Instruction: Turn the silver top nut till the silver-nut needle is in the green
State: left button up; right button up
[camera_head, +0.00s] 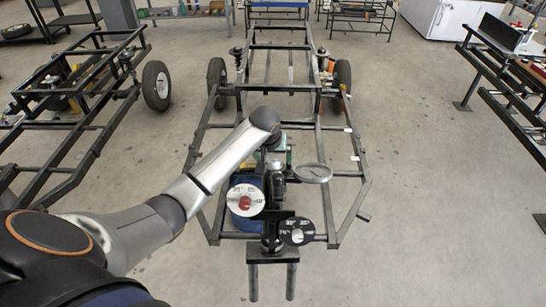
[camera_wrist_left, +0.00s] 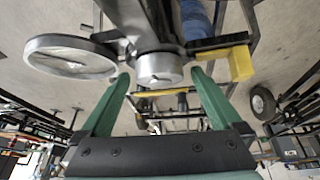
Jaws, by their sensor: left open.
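My left gripper (camera_wrist_left: 160,74) is open in the left wrist view, its two green fingers spread. A short silver cylinder, apparently the silver top nut (camera_wrist_left: 158,68), lies between and just beyond the fingertips. I see no clear contact. In the head view, my left gripper (camera_head: 284,155) is at the top of the spring stand (camera_head: 272,238), and the nut is hidden there. A white dial with a red hub (camera_head: 245,200) and a black dial (camera_head: 297,231) face me. I cannot tell which needle belongs to the silver nut. My right gripper is not in view.
A silver-rimmed round part (camera_head: 313,173) sticks out right of the stand; it also shows in the left wrist view (camera_wrist_left: 70,57). A yellow block (camera_wrist_left: 240,63) is on the other side. A black vehicle frame (camera_head: 335,240) surrounds the stand.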

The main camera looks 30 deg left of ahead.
pick_arm(q)
jog(key=c, duration=1.4)
jog(key=shift+m, duration=0.4)
jog(key=m+h, duration=0.1)
jog(key=m+t+h, duration=0.1)
jog(key=shift+a+h, duration=0.2)
jog(key=shift+h, duration=0.1)
jog(key=m+h, duration=0.2)
jog(key=shift+m, duration=0.3)
jog(key=shift+a+f+m+h+b, duration=0.1)
jog(key=shift+f+m+h+b, duration=0.05)
jog(key=shift+m+h+b, duration=0.55)
jog(key=shift+m+g+h+b, duration=0.4)
jog(key=shift+m+h+b, duration=0.6)
jog(key=shift+m, duration=0.5)
jog(key=shift+s, duration=0.1)
